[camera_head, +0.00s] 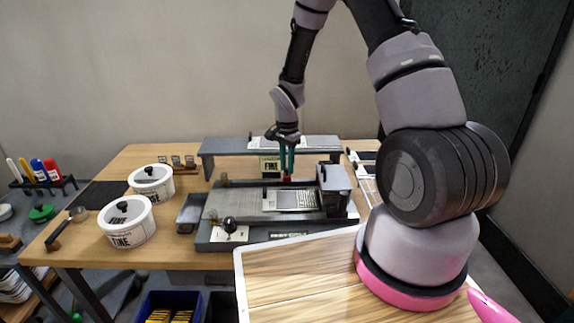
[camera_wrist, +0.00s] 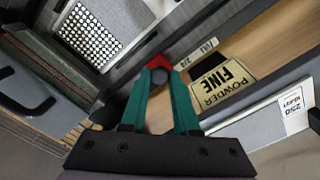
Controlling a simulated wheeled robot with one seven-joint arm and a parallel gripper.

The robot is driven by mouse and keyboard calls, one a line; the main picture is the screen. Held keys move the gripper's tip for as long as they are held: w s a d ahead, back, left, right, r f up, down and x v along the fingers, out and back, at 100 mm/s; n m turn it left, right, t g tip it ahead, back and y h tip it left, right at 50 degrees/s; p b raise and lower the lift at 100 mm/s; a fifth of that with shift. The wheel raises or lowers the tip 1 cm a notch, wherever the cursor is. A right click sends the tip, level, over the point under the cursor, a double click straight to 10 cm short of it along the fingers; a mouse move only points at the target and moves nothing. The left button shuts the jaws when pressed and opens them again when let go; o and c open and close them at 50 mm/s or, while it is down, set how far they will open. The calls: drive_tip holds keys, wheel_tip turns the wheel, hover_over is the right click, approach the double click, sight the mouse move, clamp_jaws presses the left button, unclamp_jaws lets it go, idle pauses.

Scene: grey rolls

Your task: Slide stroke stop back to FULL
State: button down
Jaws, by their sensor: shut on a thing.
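The stroke stop is a small red piece (camera_wrist: 154,62) at the edge of the grey machine (camera_head: 300,232). It also shows in the head view (camera_head: 287,179), below my fingertips. My gripper (camera_wrist: 160,80) has teal fingers and is shut on the stop; it also shows in the head view (camera_head: 287,174), reaching down from above. In the wrist view, a small 2/3 label (camera_wrist: 186,63) lies just right of the stop. The FULL label (camera_wrist: 206,48) lies farther along the same strip, up and to the right. The fingers hide part of the stop.
A perforated plate (camera_head: 292,200) lies on the machine, with a raised grey block (camera_head: 334,177) to its right. A POWDER FINE label (camera_wrist: 222,83) is near the stop. Two white tubs (camera_head: 127,221) (camera_head: 151,182) stand on the wooden table to the left.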

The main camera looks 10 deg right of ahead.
hover_over(265, 180)
drive_tip(key=shift+r, duration=0.1)
idle(0.4)
drive_tip(key=c, duration=0.7)
unclamp_jaws()
drive_tip(key=shift+a, duration=0.1)
drive_tip(key=shift+o, duration=0.2)
drive_tip(key=shift+r, duration=0.1)
wheel_tip(265, 180, up, 10)
drive_tip(key=shift+r, duration=0.25)
